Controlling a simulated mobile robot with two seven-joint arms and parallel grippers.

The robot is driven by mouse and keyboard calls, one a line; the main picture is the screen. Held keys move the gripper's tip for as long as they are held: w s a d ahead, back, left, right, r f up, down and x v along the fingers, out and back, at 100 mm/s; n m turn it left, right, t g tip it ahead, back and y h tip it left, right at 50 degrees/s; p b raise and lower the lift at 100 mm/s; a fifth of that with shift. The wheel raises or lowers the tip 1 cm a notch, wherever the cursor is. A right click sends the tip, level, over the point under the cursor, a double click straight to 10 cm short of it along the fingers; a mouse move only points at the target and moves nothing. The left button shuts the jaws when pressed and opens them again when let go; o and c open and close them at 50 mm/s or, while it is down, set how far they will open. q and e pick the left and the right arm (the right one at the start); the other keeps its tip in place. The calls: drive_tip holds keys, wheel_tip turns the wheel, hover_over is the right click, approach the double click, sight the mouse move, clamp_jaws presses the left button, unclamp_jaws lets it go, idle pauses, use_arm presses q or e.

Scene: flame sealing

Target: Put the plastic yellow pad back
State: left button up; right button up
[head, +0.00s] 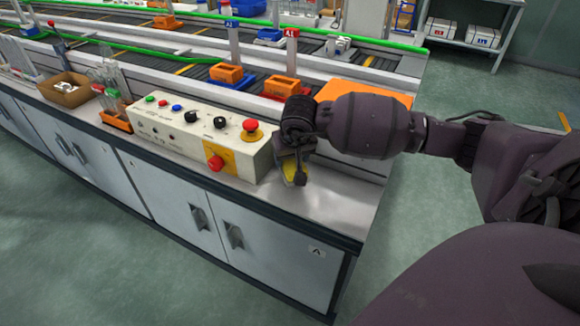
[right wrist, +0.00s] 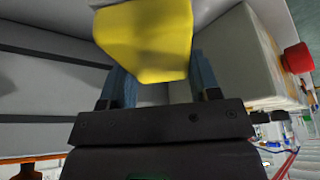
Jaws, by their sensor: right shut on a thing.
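The yellow plastic pad (right wrist: 148,42) shows large in the right wrist view, between the two blue-grey fingers of my right gripper (right wrist: 160,80). My right gripper is shut on it. In the head view the pad (head: 293,170) is a small yellow patch beneath my right gripper (head: 297,175), mostly hidden by it. The gripper points down over the bench top (head: 335,200), just right of the control box. I cannot tell whether the pad touches the bench. My left gripper does not show in either view.
The control box (head: 180,143) with a red emergency button (head: 250,125) stands close left of the gripper. Orange bins (head: 281,87) and the conveyor lie behind. A cardboard box (head: 66,90) is far left. The bench's right end is clear.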

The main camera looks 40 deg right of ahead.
sight(291, 167)
wheel_tip(291, 167, down, 4)
drive_tip(key=shift+r+b, duration=0.1)
drive_tip(key=shift+b, duration=0.2)
drive_tip(key=shift+r, duration=0.1)
drive_tip(key=o, duration=1.2)
